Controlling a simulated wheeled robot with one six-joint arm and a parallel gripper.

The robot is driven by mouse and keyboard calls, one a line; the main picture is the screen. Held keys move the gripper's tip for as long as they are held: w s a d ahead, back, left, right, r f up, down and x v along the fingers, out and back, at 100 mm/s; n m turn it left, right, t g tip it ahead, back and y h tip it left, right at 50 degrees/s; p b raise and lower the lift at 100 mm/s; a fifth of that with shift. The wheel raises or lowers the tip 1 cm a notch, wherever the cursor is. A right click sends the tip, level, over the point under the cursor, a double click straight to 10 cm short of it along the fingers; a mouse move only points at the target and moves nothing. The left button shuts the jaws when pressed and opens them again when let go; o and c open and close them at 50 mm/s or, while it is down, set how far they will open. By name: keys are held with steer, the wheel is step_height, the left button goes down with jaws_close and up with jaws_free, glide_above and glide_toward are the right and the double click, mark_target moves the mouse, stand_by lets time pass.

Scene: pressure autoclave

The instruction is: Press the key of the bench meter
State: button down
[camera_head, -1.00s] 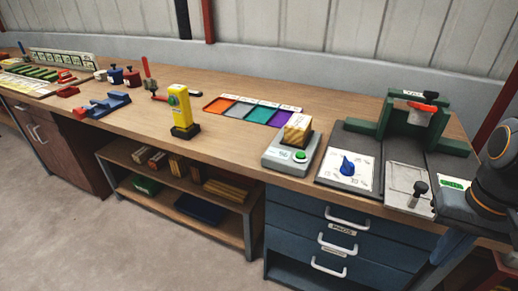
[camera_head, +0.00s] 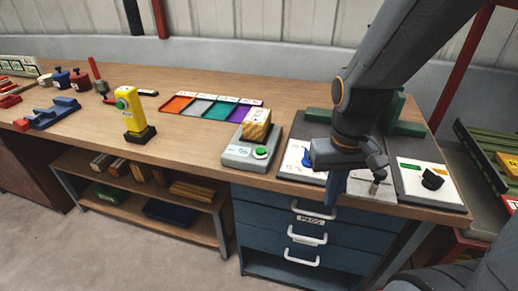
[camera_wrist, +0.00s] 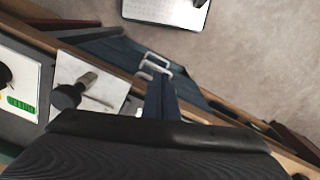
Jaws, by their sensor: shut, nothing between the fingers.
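A yellow upright instrument (camera_head: 130,108) with a green round part on its face stands on a black foot, left of centre on the bench. A low grey unit (camera_head: 238,160) with a small display, a green round key (camera_head: 261,152) and a wooden block (camera_head: 257,126) on top stands nearer my arm. The frames do not make clear which of these two is the bench meter. My gripper (camera_head: 332,200) is shut and empty, pointing down near the bench's front edge, right of the grey unit. Its narrow blue fingers (camera_wrist: 160,92) show in the wrist view; neither instrument shows there.
A panel with a blue knob (camera_head: 307,157) is partly hidden by my arm. A panel with a black knob (camera_head: 432,179) lies to the right. A tray of coloured compartments (camera_head: 205,108) lies behind the grey unit. Blue drawers (camera_head: 285,222) are below. Bare bench lies between the two instruments.

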steer(key=w+a+r+n+t+h+p, duration=0.6)
steer(key=w+a+r+n+p, duration=0.8)
steer(key=n, duration=0.4)
steer(key=a+r+p, duration=0.1)
steer(key=a+p, duration=0.1)
steer(key=shift+p, duration=0.4)
steer(key=b, duration=0.5)
glide_above(257, 152)
step_height(257, 152, down, 7)
steer(key=shift+f, duration=0.1)
steer(key=shift+s+f+b, duration=0.1)
steer(key=shift+f+b, duration=0.55)
steer(key=shift+f, duration=0.15)
